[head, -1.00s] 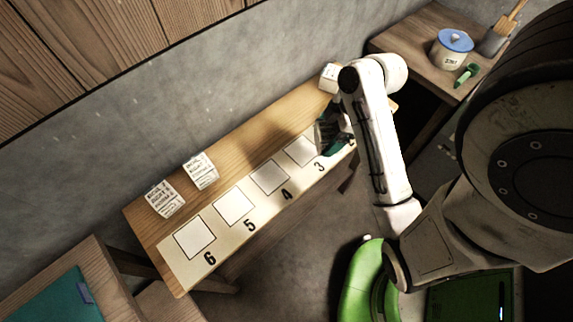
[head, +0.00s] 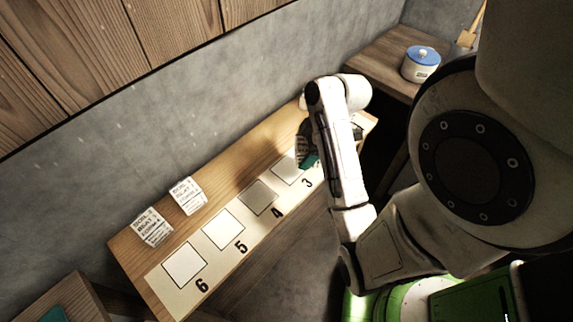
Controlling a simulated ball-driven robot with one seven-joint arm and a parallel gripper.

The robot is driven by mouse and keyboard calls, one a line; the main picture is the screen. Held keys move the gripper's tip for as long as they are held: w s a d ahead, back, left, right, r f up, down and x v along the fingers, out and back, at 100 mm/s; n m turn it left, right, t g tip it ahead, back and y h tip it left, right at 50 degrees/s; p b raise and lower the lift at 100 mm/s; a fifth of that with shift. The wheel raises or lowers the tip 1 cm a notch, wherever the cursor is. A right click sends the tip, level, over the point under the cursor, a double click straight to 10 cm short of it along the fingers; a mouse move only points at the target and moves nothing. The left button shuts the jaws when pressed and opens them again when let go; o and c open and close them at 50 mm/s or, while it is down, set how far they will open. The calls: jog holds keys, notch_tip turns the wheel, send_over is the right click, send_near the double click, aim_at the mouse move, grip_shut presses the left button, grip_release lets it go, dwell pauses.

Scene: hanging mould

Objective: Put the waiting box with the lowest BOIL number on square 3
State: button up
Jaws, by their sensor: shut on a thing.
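My gripper (head: 310,158) is low over the board, at the right edge of square 3 (head: 284,170). It is shut on a small box (head: 300,151), which is shaded and mostly hidden; its print cannot be read. I cannot tell whether that box touches the board. Two white boxes with printed lines stand on the wooden bench behind the squares: one (head: 153,228) behind square 6 (head: 184,265), one (head: 187,196) behind square 5 (head: 224,229). Their top lines begin with BOIL, but the numbers are too small to read surely. Square 4 (head: 259,197) is empty.
The bench (head: 240,165) runs along a grey wall, with clear wood between the right printed box and my arm. A side table at the upper right holds a white pot with a blue lid (head: 421,64). My arm hides the bench's right part.

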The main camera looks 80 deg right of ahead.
jog(key=w+f+b, duration=0.1)
jog(key=w+d+f+b, duration=0.1)
jog(key=f+b, duration=0.1)
jog(key=w+f+b, duration=0.1)
jog(key=w+f, duration=0.1)
jog(key=shift+d, duration=0.3)
jog(key=shift+w+d, duration=0.1)
jog(key=shift+w, duration=0.2)
jog(key=shift+w+d+f, duration=0.15)
jog(key=shift+w+f, duration=0.2)
jog(key=shift+f, duration=0.15)
jog(key=shift+w+f+p, duration=0.15)
jog(key=shift+f+p, duration=0.2)
jog(key=shift+f, duration=1.4)
jog(key=shift+f, duration=0.15)
jog(key=o, duration=1.1)
